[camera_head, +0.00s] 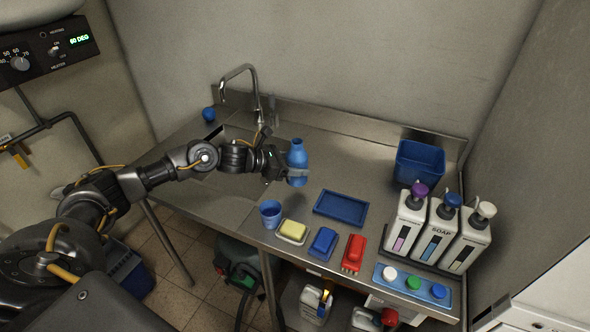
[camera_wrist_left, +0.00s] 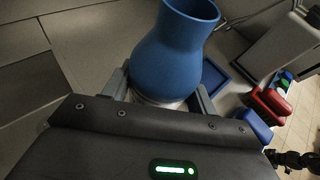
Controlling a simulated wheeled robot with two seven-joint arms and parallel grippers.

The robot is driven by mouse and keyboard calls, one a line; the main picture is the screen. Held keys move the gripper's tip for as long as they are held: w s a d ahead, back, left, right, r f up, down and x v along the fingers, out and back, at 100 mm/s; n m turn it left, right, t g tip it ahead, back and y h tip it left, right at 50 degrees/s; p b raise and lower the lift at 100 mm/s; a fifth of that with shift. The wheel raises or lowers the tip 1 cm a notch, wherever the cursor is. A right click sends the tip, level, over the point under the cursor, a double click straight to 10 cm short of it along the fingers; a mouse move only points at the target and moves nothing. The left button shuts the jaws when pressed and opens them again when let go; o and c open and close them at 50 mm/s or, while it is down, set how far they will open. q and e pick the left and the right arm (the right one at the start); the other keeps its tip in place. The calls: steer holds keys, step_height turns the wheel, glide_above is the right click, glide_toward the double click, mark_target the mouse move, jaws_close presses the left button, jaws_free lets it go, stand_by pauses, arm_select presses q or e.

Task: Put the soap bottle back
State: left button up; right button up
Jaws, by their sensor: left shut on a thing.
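My left gripper (camera_head: 284,168) is shut around the lower part of a blue bottle (camera_head: 298,153) and holds it upright. In the left wrist view the bottle (camera_wrist_left: 172,55) has a wide round body, a narrower neck and a flared open top, with a pale band low down between the fingers (camera_wrist_left: 160,98). Whether its base touches the steel counter is unclear. Three white pump dispensers stand together at the right: one with a purple pump (camera_head: 405,222), one with a blue pump and a SOAP label (camera_head: 437,230), one with a cream pump (camera_head: 469,237).
An empty blue tray (camera_head: 341,207) lies on the counter (camera_head: 345,165). A blue cup (camera_head: 270,213), yellow sponge (camera_head: 292,229), blue block (camera_head: 323,243), red brush (camera_head: 353,252) and lid tray (camera_head: 410,284) line the front. A blue bin (camera_head: 420,162) stands behind the dispensers; a tap (camera_head: 258,98) is at the back.

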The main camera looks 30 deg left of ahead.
arm_select(q)
steer(key=shift+w+a+f, duration=0.2)
steer(key=shift+w+f, duration=0.05)
steer(key=shift+f, duration=0.05)
steer(key=shift+w+a+f+p, duration=0.1)
steer(key=shift+f+p, duration=0.2)
steer(key=shift+p, duration=0.05)
step_height(320, 180, down, 2)
steer(key=shift+f+p, duration=0.1)
steer(key=shift+p, duration=0.65)
steer(key=shift+f, duration=0.3)
steer(key=shift+f+b, duration=0.3)
steer(key=shift+b, duration=0.05)
steer(key=o, duration=1.1)
steer(key=shift+r, duration=0.1)
